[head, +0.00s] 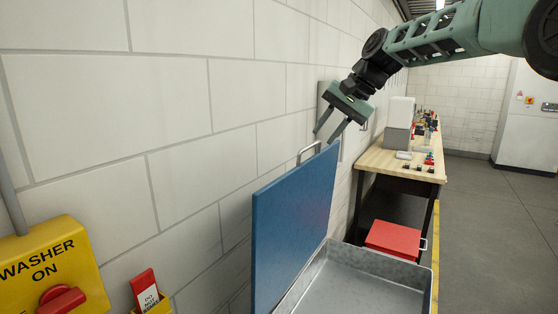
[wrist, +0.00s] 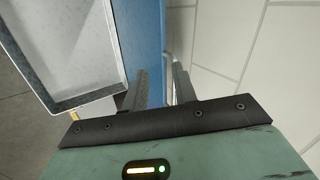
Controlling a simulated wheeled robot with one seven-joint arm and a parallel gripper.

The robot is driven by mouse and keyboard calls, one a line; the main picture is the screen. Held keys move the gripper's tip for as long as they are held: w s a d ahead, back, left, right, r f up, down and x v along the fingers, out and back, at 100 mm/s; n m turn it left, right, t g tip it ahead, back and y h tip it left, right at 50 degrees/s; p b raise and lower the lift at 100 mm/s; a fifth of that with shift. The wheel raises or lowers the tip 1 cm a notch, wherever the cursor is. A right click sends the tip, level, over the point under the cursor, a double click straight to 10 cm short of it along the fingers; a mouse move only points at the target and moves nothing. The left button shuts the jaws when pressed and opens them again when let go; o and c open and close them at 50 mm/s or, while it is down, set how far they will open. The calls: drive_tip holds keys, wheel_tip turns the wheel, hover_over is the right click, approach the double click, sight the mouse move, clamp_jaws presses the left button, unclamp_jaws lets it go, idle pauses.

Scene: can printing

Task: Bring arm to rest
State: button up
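My arm reaches in from the top right of the head view. My gripper (head: 327,138) is just above the top edge of a raised blue lid (head: 295,225), close to the lid's metal handle (head: 309,151). Its two fingers are apart. In the wrist view my gripper (wrist: 157,80) also shows its fingers apart, with the blue lid (wrist: 148,35) and part of the handle (wrist: 168,65) beyond them. Nothing is clearly held. I cannot tell whether a finger touches the handle.
A grey metal basin (head: 350,285) lies open beside the lid. A red box (head: 394,238) sits behind it, by a wooden workbench (head: 383,162) holding small items. A white brick wall (head: 110,100) is at left, with a yellow washer switch (head: 50,265). Floor at right is clear.

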drive_tip(key=s+a+f+n+g+h+b, duration=0.1)
drive_tip(key=s+a+f+n+b, duration=0.25)
drive_tip(key=s+f, duration=0.7)
drive_tip(key=s+a+f+n+g+h+b, duration=0.1)
drive_tip(key=s+a+f+n+b, duration=0.15)
drive_tip(key=s+a+f, duration=0.7)
drive_tip(key=s+d+f+n+h+b, duration=0.1)
drive_tip(key=s+d+f+n, duration=0.1)
drive_tip(key=s, duration=0.5)
drive_tip(key=s+d+f+n+h+b, duration=0.1)
drive_tip(key=s+d+f+n+b, duration=0.1)
drive_tip(key=s+d+f, duration=0.3)
drive_tip(key=s+d+f+n+h+b, duration=0.1)
drive_tip(key=s+d+f, duration=0.3)
drive_tip(key=s, duration=0.7)
drive_tip(key=shift+s+d+f+n+g, duration=0.25)
drive_tip(key=shift+d+n+g, duration=0.15)
drive_tip(key=shift+d+n, duration=0.2)
